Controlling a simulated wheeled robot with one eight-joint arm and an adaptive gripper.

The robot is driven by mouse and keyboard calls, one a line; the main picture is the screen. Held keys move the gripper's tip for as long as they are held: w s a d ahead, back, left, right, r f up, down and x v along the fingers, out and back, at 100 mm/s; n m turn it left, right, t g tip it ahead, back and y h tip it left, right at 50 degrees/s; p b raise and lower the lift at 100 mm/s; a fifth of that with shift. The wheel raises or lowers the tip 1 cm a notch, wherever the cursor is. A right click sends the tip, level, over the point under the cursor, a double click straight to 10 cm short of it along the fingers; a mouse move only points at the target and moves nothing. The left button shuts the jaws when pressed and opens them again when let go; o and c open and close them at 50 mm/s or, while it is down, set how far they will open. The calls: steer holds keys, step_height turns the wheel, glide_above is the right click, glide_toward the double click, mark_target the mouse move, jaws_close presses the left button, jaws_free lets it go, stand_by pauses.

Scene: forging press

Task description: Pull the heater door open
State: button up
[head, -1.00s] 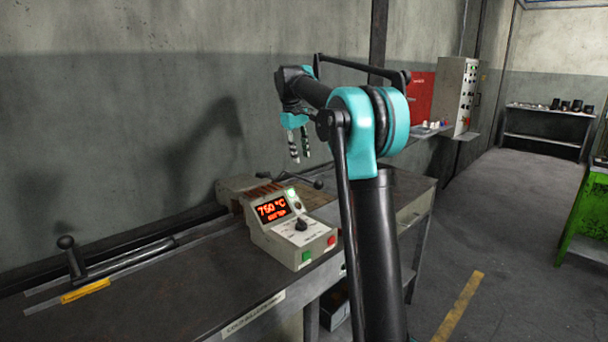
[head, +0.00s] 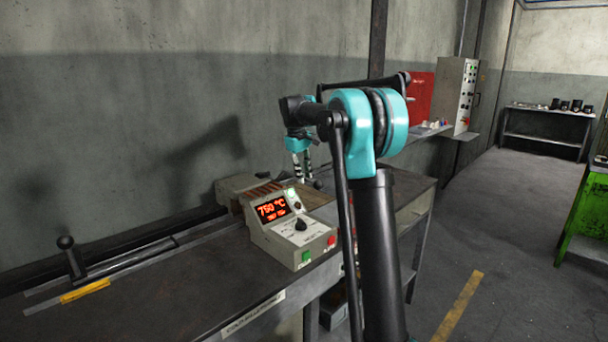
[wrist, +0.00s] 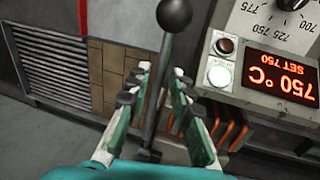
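The heater's control box (head: 292,229) has a red 750 °C display and stands on the bench; the display (wrist: 268,72) also shows large in the wrist view. A lever with a black ball knob (wrist: 174,14) and a thin dark rod (wrist: 157,100) shows in the wrist view; its knob (head: 318,184) is beside my fingertips in the head view. My gripper (wrist: 162,75) is open, with one finger on each side of the rod and gaps visible. I cannot tell whether either finger touches it. The door panel itself is not clear. Glowing orange bars (wrist: 232,130) lie behind the right finger.
A second lever with a ball knob (head: 70,258) and a yellow strip (head: 85,290) are at the bench's left. Brick-like blocks (wrist: 112,72) and a slatted vent (wrist: 60,68) lie near the rod. The wall is close behind.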

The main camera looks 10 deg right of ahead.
jaws_close()
